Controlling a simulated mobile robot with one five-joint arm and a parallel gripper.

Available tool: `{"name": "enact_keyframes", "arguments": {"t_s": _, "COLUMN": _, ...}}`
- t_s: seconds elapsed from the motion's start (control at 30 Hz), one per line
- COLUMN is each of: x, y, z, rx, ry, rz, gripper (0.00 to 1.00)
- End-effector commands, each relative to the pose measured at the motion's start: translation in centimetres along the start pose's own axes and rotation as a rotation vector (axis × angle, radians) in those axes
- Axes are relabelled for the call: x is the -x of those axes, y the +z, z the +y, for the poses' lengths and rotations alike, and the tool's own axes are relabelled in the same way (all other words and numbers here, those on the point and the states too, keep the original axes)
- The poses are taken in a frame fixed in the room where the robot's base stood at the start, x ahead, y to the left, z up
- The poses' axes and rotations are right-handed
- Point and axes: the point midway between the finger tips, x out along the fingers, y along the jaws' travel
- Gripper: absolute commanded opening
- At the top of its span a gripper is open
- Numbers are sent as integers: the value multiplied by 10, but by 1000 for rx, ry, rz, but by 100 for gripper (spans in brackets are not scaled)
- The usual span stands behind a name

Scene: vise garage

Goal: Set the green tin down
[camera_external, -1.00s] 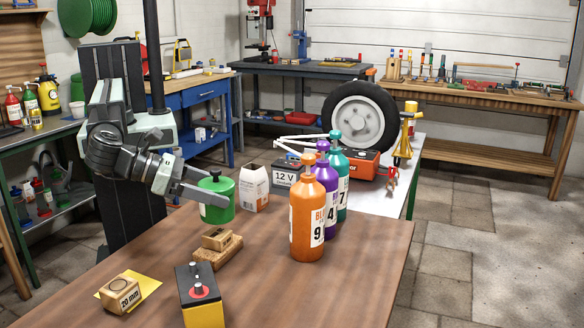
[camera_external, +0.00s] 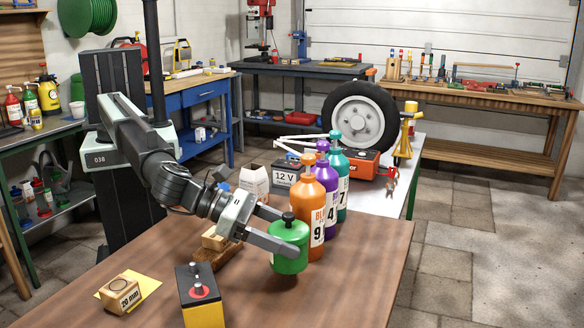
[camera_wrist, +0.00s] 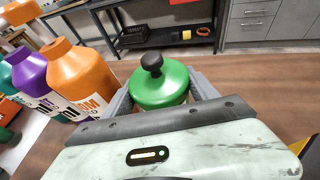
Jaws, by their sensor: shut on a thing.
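The green tin (camera_external: 290,250) has a black knob on its lid and a pale label low on its side. My gripper (camera_external: 283,236) is shut on the tin, one finger along each side of it. The tin is upright, in front of the orange bottle and over the brown table (camera_external: 345,290). I cannot tell whether its base touches the table. In the wrist view the green tin (camera_wrist: 162,88) sits between my two grey fingers, and its lower part is hidden behind my gripper body.
The orange bottle (camera_external: 314,205) stands close behind the tin, with purple (camera_external: 330,180) and teal (camera_external: 341,165) bottles beyond. The table's front right is clear.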

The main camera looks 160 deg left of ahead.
Motion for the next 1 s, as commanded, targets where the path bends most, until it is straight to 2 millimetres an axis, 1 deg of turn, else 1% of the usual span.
{"name": "enact_keyframes", "arguments": {"t_s": 0.03, "x": -5, "y": -12, "z": 0, "rx": -1, "ry": 0, "rz": -1, "gripper": 0}}
{"name": "enact_keyframes", "arguments": {"t_s": 0.17, "x": -4, "y": -10, "z": 0, "rx": -1, "ry": 0, "rz": -1, "gripper": 0}}
{"name": "enact_keyframes", "arguments": {"t_s": 0.23, "x": -6, "y": -14, "z": 0, "rx": -1, "ry": 0, "rz": -1, "gripper": 0}}
{"name": "enact_keyframes", "arguments": {"t_s": 0.4, "x": -17, "y": -41, "z": 0, "rx": -1, "ry": 0, "rz": -1, "gripper": 0}}
{"name": "enact_keyframes", "arguments": {"t_s": 0.47, "x": -19, "y": -46, "z": 0, "rx": -1, "ry": 0, "rz": -1, "gripper": 0}}
{"name": "enact_keyframes", "arguments": {"t_s": 0.7, "x": -18, "y": -42, "z": 0, "rx": 0, "ry": 0, "rz": -1, "gripper": 0}}
{"name": "enact_keyframes", "arguments": {"t_s": 0.83, "x": -19, "y": -46, "z": 0, "rx": 0, "ry": 0, "rz": -1, "gripper": 0}}
{"name": "enact_keyframes", "arguments": {"t_s": 0.87, "x": -19, "y": -45, "z": 0, "rx": 0, "ry": 1, "rz": 0, "gripper": 76}}
{"name": "enact_keyframes", "arguments": {"t_s": 0.9, "x": -18, "y": -45, "z": 0, "rx": 0, "ry": 1, "rz": 0, "gripper": 87}}
{"name": "enact_keyframes", "arguments": {"t_s": 0.93, "x": -18, "y": -45, "z": 0, "rx": 0, "ry": 1, "rz": 0, "gripper": 89}}
{"name": "enact_keyframes", "arguments": {"t_s": 1.0, "x": -18, "y": -45, "z": 0, "rx": 0, "ry": 1, "rz": 0, "gripper": 89}}
